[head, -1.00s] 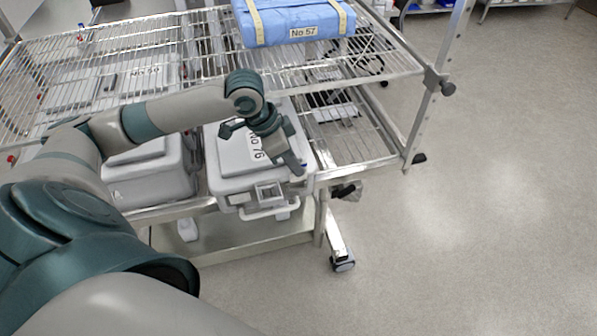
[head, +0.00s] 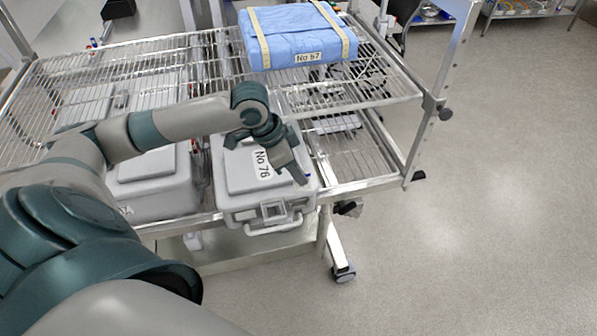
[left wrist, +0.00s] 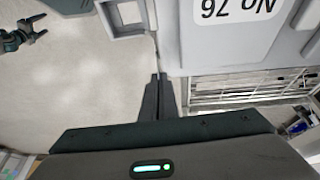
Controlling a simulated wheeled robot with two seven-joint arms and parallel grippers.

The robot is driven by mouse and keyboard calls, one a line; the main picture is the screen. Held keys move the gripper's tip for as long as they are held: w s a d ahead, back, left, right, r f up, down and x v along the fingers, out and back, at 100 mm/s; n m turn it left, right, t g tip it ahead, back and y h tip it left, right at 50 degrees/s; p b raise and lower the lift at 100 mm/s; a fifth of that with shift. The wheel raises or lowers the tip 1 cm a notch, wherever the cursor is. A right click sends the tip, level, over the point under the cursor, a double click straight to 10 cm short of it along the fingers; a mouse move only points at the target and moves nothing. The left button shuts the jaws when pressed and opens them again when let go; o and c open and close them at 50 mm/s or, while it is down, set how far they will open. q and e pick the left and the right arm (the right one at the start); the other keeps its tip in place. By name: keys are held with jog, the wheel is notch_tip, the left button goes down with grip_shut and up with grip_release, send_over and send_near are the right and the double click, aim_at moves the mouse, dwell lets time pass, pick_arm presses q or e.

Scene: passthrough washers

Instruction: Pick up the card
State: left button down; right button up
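A white label reading No 76 (head: 262,163) lies on the lid of a grey box (head: 240,185); it also shows upside down in the left wrist view (left wrist: 236,10). I cannot make out a separate loose card. My left gripper (head: 302,180) is over the right front part of the box, to the right of the label. In the left wrist view its fingers (left wrist: 158,78) are close together, with nothing visible held between them. My right gripper (left wrist: 42,26) shows only in the left wrist view, at the upper left, with its fingers apart, away from the box.
The box stands on a wire rack cart (head: 365,186), beside another grey box (head: 155,185). A blue wrapped bundle (head: 300,40) marked No 57 sits on the upper wire shelf. A cart post (head: 436,95) rises at the right. The floor (head: 480,220) right of the cart is clear.

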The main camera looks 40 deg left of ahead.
pick_arm(q)
jog(key=s+d+r+p, duration=0.2)
jog(key=d+r, duration=0.5)
jog(key=d, duration=0.4)
jog(key=shift+s, duration=0.75)
pick_arm(e)
jog(key=shift+r, duration=1.85)
jog(key=shift+d, duration=0.1)
pick_arm(q)
jog(key=w+a+f+b, duration=0.2)
jog(key=a+f+b, duration=0.2)
jog(key=a, duration=0.7)
jog(key=shift+w+f+t, duration=0.25)
jog(key=shift+f+t, duration=0.05)
jog(key=shift+f, duration=0.05)
pick_arm(e)
jog(key=f, duration=0.4)
jog(key=shift+a+f, duration=0.2)
pick_arm(q)
jog(key=shift+f, duration=0.15)
pick_arm(e)
jog(key=shift+f, duration=0.15)
pick_arm(q)
jog(key=shift+f+b, duration=2.25)
jog(key=shift+b, duration=0.65)
pick_arm(e)
jog(key=shift+d+f, duration=0.15)
jog(key=shift+f, duration=2.65)
